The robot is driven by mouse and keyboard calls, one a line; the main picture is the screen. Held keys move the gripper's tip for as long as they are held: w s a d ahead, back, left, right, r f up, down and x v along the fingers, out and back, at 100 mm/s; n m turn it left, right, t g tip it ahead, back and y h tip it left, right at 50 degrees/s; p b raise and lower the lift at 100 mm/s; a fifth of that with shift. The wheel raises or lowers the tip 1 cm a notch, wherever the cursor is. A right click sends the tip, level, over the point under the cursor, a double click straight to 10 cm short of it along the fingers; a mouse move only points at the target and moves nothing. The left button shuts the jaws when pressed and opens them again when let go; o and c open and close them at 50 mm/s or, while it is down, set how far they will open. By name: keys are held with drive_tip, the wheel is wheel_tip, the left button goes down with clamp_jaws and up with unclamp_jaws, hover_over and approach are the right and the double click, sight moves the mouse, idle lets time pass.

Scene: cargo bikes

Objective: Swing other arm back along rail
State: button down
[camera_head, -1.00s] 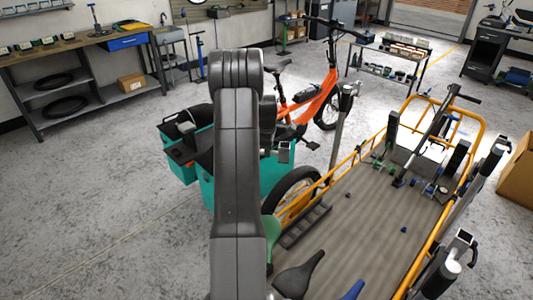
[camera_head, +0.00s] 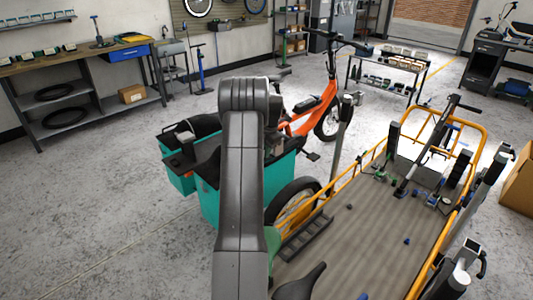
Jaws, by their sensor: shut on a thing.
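The cargo bike's flat grey bed (camera_head: 355,235) has a yellow tube rail (camera_head: 352,178) around it. A silver upright arm (camera_head: 341,135) with a clamp-like head stands at the left rail. Another silver arm (camera_head: 458,272) stands at the lower right, and a leaning one (camera_head: 490,185) is at the right rail. Dark pads (camera_head: 393,137) stand near the bed's far end. My own dark arm fills the middle of the view. My gripper is hidden behind it or out of frame, so what it touches cannot be seen.
A teal cargo box (camera_head: 208,190) and an orange bike (camera_head: 305,118) stand left of the bed. A black saddle (camera_head: 300,284) is at the bottom. A cardboard box (camera_head: 519,180) is at the right edge. The grey floor on the left is clear.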

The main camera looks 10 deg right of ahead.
drive_tip(key=shift+w+a+n, duration=0.1)
drive_tip(key=shift+w+n, duration=0.2)
drive_tip(key=shift+n, duration=0.2)
drive_tip(key=c, duration=1.3)
unclamp_jaws()
wheel_tip(320, 180, up, 14)
drive_tip(key=s+d+b, duration=0.1)
drive_tip(key=s, duration=0.1)
drive_tip(key=shift+d+f, duration=0.2)
drive_tip(key=shift+s, duration=0.1)
drive_tip(key=f, duration=0.4)
drive_tip(key=w+a+f, duration=0.1)
drive_tip(key=f, duration=0.4)
drive_tip(key=w+f+p, duration=0.1)
drive_tip(key=f, duration=0.3)
drive_tip(key=shift+w+a+f, duration=0.1)
drive_tip(key=shift+a+f, duration=0.15)
drive_tip(key=shift+f, duration=0.1)
